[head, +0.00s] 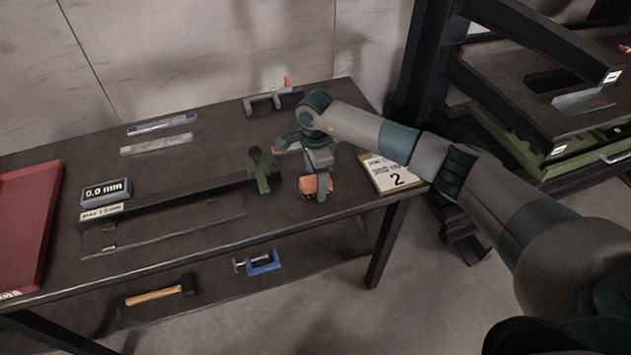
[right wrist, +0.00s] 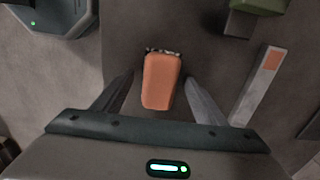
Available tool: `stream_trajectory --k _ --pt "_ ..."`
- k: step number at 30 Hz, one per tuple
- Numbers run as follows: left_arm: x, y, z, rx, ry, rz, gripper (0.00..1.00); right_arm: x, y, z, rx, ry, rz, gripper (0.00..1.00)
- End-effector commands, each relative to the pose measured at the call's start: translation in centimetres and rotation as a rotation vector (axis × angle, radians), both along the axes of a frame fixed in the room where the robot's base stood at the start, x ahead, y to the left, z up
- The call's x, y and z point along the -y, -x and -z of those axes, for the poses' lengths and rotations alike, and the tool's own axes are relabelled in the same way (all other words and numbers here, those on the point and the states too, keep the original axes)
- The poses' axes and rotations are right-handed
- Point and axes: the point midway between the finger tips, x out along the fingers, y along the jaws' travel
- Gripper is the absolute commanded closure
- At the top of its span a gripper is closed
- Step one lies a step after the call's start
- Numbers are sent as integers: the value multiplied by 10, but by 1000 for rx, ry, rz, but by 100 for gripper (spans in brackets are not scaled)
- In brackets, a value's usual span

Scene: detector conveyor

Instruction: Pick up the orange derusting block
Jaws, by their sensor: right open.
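The orange derusting block (head: 309,185) lies on the dark table (head: 215,215) near its front right edge, partly covered by my right gripper in the head view. In the right wrist view the block (right wrist: 161,80) lies between the two fingers, with a dark and pale bristly strip at its far end. My right gripper (head: 322,190) points down over the block; its fingers (right wrist: 158,88) are open, with a gap on each side of the block. Whether the fingertips reach down beside it is hard to tell. My left gripper is not in view.
A green holder (head: 260,172) stands just left of the block. A card marked 2 (head: 393,173) lies to the right. A 0.0 mm display (head: 106,191) and a red tray (head: 30,220) are at the left. A hammer (head: 160,291) and blue clamp (head: 262,263) lie on the lower shelf.

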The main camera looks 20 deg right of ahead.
Motion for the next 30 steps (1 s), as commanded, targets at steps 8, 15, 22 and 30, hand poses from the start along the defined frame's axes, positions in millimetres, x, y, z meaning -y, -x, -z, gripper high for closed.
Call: stream_trajectory --k 8,15,22,30 --pt "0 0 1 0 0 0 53 0 0 0 0 0 0 34" --pt "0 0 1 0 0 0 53 0 0 0 0 0 0 73" --pt "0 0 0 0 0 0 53 0 0 -1 0 0 0 82" --pt "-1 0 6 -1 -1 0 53 0 -1 -7 1 0 0 82"
